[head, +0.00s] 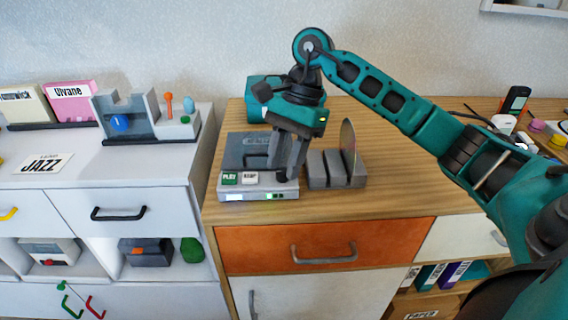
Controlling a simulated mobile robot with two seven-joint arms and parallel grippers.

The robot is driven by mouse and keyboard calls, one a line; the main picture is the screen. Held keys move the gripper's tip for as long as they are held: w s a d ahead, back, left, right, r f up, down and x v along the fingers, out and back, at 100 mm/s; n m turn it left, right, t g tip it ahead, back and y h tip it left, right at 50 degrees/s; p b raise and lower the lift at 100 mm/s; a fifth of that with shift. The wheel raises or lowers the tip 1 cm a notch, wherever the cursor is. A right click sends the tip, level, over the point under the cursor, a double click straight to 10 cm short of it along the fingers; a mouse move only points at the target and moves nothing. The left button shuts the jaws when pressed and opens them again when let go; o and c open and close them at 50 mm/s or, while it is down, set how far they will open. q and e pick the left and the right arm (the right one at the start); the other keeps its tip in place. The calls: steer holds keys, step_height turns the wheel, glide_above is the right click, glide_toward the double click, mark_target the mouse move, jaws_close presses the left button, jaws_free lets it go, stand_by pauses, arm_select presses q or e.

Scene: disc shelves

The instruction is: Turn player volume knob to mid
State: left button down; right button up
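The player (258,196) is a grey box on the wooden cabinet top, with a green PLAY button (230,178) and a white STOP-like button (250,178) on its front ledge. Green lights show on its front face. My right gripper (285,174) points down over the right end of that ledge, its dark fingers close together. The volume knob is not clearly visible; the fingertips cover the place right of the buttons. I cannot tell whether the fingers are closed on it. My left gripper is not in view.
A grey slotted rack (335,180) holding an upright disc (348,142) stands close right of the player. A white cabinet (155,180) with boxes and a grey stand is at the left. The wooden top in front of the rack is clear.

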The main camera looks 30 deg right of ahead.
steer(key=shift+a+f, duration=0.15)
steer(key=shift+f, duration=0.25)
steer(key=shift+c, duration=0.2)
steer(key=c, duration=0.6)
jaws_close()
